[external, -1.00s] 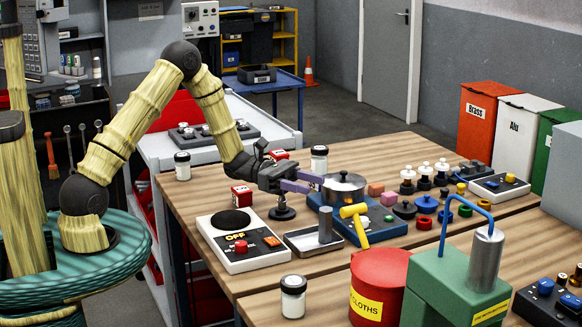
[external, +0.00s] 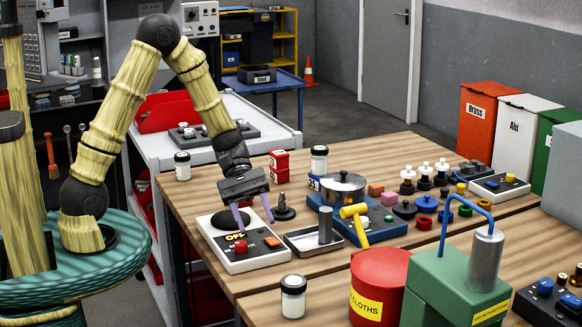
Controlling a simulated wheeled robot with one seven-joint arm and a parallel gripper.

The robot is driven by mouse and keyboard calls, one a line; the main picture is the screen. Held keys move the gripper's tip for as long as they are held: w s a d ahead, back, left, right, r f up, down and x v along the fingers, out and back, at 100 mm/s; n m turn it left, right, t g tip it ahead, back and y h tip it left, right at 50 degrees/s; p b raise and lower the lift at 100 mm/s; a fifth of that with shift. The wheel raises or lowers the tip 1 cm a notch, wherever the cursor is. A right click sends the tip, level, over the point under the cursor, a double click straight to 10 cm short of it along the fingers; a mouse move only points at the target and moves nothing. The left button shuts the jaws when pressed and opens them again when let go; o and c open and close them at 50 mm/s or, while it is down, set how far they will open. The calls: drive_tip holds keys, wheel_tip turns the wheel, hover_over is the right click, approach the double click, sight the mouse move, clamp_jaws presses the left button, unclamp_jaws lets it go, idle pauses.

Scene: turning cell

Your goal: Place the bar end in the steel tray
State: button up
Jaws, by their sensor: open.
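A grey metal cylinder, which looks like the bar end (external: 325,225), stands upright at the right end of the shallow steel tray (external: 298,241); I cannot tell for certain that its base is inside the rim. The tray sits on the wooden bench between a white control box and a blue-based unit. My gripper (external: 256,223) points down with its two purple fingers apart and nothing seen between them. It is over the back of the white box, left of the tray and apart from the cylinder.
The white box (external: 238,258) has a dark round plate and an "OFF" display. A dark knobbed stand (external: 284,210) is close right of my gripper. A yellow hammer-shaped piece (external: 356,222) and a lidded pot (external: 343,187) are right of the tray.

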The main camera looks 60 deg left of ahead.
drive_tip(key=s+a+m+y, duration=0.1)
drive_tip(key=s+m, duration=0.1)
drive_tip(key=s+a+m+y, duration=0.1)
drive_tip(key=s+m+y, duration=0.1)
drive_tip(key=s+a+m+y, duration=0.1)
drive_tip(key=s+a+y, duration=0.1)
drive_tip(key=shift+s+a+f+m+g, duration=0.1)
drive_tip(key=shift+f+m+g, duration=0.3)
drive_tip(key=a+m+t+y, duration=0.1)
drive_tip(key=m, duration=0.1)
drive_tip(key=s+a+r+m+t+y, duration=0.1)
drive_tip(key=a+m+y, duration=0.1)
drive_tip(key=a+r+m+t+y, duration=0.1)
drive_tip(key=a+m+y, duration=0.1)
drive_tip(key=shift+s+a+r+m, duration=0.15)
drive_tip(key=shift+s+m, duration=0.2)
drive_tip(key=shift+m, duration=0.05)
drive_tip(key=shift+w+a+r+m+t, duration=0.15)
drive_tip(key=shift+a+r+m+t, duration=0.2)
drive_tip(key=shift+m, duration=0.35)
drive_tip(key=p+v, duration=0.2)
drive_tip(key=w+p+v, duration=0.1)
drive_tip(key=p+v, duration=0.2)
drive_tip(key=shift+w+d+r, duration=0.1)
drive_tip(key=shift+d+r, duration=0.05)
drive_tip(key=shift+r, duration=0.1)
